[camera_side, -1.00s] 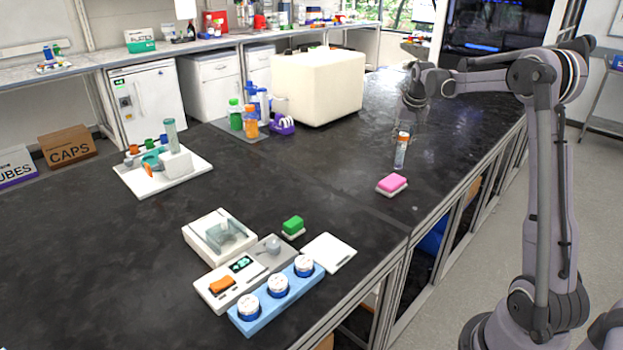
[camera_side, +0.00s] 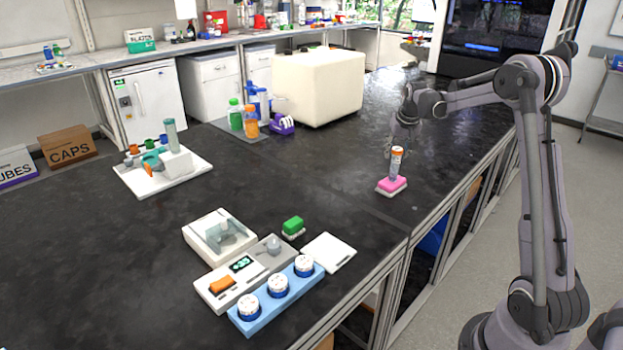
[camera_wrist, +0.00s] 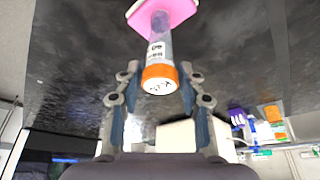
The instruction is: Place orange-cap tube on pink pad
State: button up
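The orange-cap tube (camera_side: 396,165) stands about upright on the pink pad (camera_side: 399,184), with its orange cap up. In the wrist view the tube (camera_wrist: 158,50) runs from its cap to the pink pad (camera_wrist: 178,12), and its base meets the pad's face. My gripper (camera_side: 400,142) is just above and behind the cap in the side view. In the wrist view my gripper (camera_wrist: 160,78) is open, with a finger on each side of the cap and a visible gap at both sides.
A large cream box (camera_side: 318,86) and bottles (camera_side: 251,122) stand behind left. The bench around the pad is clear.

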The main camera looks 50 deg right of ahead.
dwell(0.3)
jog(key=v, duration=1.2)
jog(key=a+r+n+t, duration=0.1)
jog(key=a+r+n, duration=0.1)
jog(key=a, duration=0.8)
jog(key=s+a+f+n+t+y, duration=0.1)
jog(key=s+a+f+n, duration=0.1)
jog(key=a, duration=0.6)
jog(key=s+a+f+n+t+y, duration=0.1)
jog(key=s+a+f+n, duration=0.1)
jog(key=s+a, duration=0.5)
jog(key=s+a+f+n+t+y, duration=0.1)
jog(key=s+a+f+n, duration=0.2)
jog(key=a, duration=0.7)
jog(key=shift+s+a+f, duration=0.35)
jog(key=shift+s+f, duration=0.45)
jog(key=shift+s, duration=0.2)
